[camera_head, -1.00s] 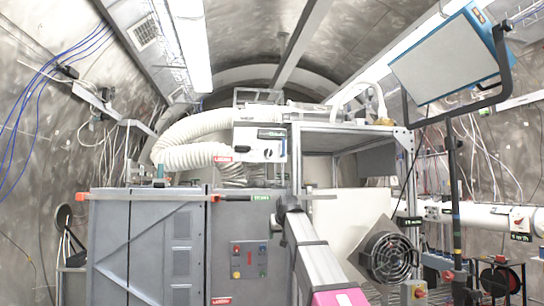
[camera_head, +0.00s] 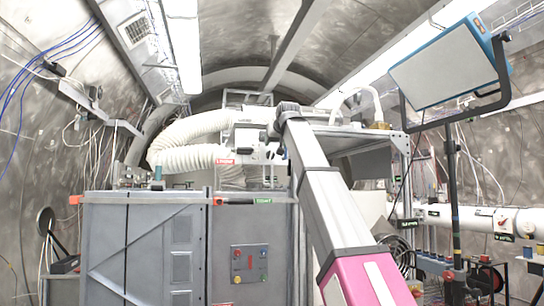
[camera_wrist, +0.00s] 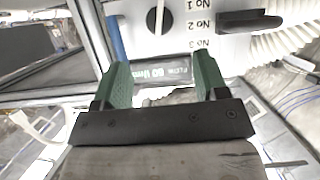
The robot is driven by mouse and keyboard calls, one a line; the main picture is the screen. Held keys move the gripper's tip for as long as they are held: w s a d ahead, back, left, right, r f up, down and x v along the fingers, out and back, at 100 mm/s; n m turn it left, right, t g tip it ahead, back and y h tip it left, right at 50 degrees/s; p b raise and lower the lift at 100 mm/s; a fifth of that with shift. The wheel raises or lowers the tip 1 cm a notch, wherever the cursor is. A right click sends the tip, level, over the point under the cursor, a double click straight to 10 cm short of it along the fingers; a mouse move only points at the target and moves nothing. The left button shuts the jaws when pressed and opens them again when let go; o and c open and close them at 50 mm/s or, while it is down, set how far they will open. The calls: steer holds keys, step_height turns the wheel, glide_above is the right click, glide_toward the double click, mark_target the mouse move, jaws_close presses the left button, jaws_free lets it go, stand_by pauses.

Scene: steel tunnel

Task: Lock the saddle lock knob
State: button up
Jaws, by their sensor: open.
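My gripper (camera_wrist: 160,82) shows its two green fingers in the wrist view, apart, with nothing held between them. A white panel (camera_wrist: 180,45) with labels No 1, No 2 and No 3 is ahead of it. A display plate (camera_wrist: 165,72) shows between the fingers. In the head view, my arm reaches up to the white machine box (camera_head: 255,150), and the gripper's fingers cannot be made out there.
A ribbed white hose (camera_head: 190,145) curves left of the box, above grey cabinets (camera_head: 150,245) with a button panel (camera_head: 250,263). A metal frame (camera_head: 400,170) stands behind my arm. A lamp panel (camera_head: 445,65) on a stand is at right.

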mark_target(271, 155)
steer(key=x, duration=1)
steer(key=shift+w+f, duration=0.15)
steer(key=shift+w, duration=0.1)
steer(key=shift+c, duration=0.4)
steer(key=c, duration=0.9)
